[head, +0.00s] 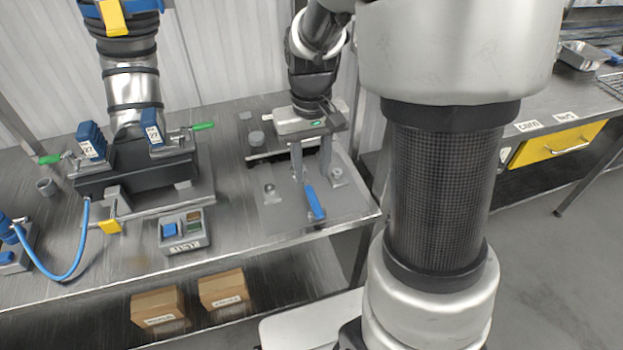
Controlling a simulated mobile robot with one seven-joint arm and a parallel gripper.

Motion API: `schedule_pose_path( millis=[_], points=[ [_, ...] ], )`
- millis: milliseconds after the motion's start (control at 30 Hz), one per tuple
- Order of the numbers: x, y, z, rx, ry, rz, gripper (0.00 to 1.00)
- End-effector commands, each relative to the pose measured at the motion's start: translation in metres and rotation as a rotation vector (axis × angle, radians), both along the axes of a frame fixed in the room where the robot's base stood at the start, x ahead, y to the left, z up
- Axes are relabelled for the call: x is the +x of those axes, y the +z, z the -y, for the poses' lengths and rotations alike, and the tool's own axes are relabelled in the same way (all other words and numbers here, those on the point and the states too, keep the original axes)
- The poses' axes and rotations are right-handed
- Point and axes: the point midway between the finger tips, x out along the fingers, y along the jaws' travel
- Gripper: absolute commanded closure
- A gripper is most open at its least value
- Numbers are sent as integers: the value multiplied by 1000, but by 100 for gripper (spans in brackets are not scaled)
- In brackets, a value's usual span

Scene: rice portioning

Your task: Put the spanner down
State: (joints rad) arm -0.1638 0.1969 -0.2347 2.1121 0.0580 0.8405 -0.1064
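My gripper (311,178) points down over the right part of the steel bench (235,215). Its two fingers stand clearly apart, with a gap between them. A blue-handled tool (315,203), which looks like the spanner, lies tilted just below and in front of the fingertips, over a grey plate (285,215). Its far end is hard to make out near the fingers. I see no finger closed on the blue handle. Whether the tool touches a fingertip cannot be told.
Small metal fittings (269,193) stand on the plate. A clamped pipe assembly (135,180) with green-tipped levers and a small tray marked TEST (184,231) are to the left. Cardboard boxes (157,309) sit on the lower shelf. Another bench with a yellow drawer (557,144) is at right.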

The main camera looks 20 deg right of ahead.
Motion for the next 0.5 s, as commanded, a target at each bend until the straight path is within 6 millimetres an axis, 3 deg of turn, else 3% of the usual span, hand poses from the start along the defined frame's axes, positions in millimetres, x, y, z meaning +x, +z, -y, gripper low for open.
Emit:
schedule_pose_path(
  millis=[100, 333, 500],
  points=[
    [1, 25, 0, 1, -1, 3, 66],
    [-1, 49, 0, 1, -1, 5, 66],
    [-20, 82, -5, 24, -2, 85, 66]
  ],
)
